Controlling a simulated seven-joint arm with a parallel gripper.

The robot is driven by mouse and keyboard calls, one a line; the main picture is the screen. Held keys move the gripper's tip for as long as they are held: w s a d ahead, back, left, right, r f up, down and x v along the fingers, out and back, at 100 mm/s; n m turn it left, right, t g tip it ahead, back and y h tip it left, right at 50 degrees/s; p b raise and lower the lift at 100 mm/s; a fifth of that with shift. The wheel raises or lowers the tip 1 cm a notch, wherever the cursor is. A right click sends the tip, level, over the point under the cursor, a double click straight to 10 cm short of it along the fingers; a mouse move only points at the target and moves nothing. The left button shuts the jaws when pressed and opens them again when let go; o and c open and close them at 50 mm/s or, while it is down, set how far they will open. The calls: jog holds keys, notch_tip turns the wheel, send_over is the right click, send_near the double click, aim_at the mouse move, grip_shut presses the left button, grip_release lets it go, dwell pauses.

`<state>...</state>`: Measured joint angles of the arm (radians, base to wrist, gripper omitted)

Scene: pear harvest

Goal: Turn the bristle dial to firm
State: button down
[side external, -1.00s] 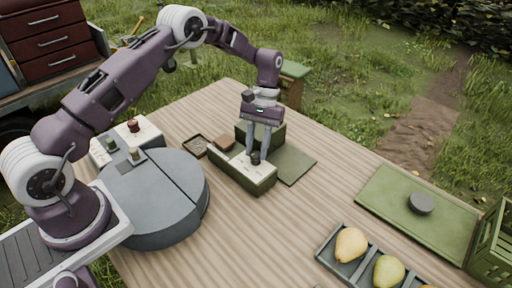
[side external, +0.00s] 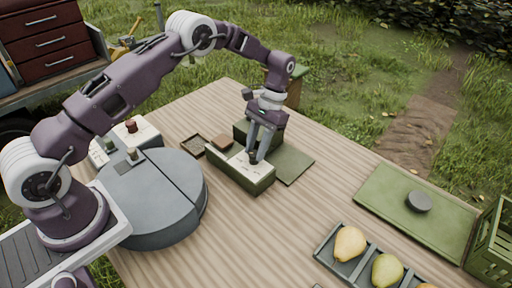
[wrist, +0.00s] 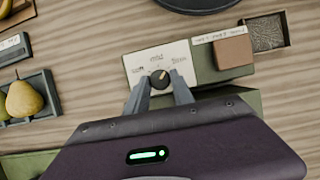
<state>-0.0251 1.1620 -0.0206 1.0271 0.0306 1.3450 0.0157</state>
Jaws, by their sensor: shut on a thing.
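The bristle dial (wrist: 158,82) is a dark round knob with a tan pointer mark, on the cream label plate (wrist: 135,61) of a green box (side external: 262,185). In the wrist view the mark points up and right, between the middle label and the right-hand label. The label words are too small to read surely. My gripper (wrist: 159,88) is shut on the dial, one finger on each side. In the side view my gripper (side external: 257,155) reaches down to the dial at a tilt.
A brown block (wrist: 233,52) and a shallow dark tray (wrist: 266,33) sit beside the plate. A grey round unit (side external: 150,205) stands to the left. A pear tray (side external: 325,247) and a green board (side external: 440,231) lie to the right. Bare wood lies between.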

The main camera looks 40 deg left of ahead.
jog(key=c, duration=1.1)
grip_release()
jog(key=v, duration=0.6)
notch_tip(320, 180, up, 23)
jog(key=t, duration=0.5)
send_over(254, 154)
jog(key=s, duration=0.8)
jog(key=s+f+t, duration=0.2)
jog(key=s+t, duration=0.3)
jog(key=s, duration=1.5)
jog(key=shift+s+d, duration=0.25)
jog(key=shift+d, duration=0.15)
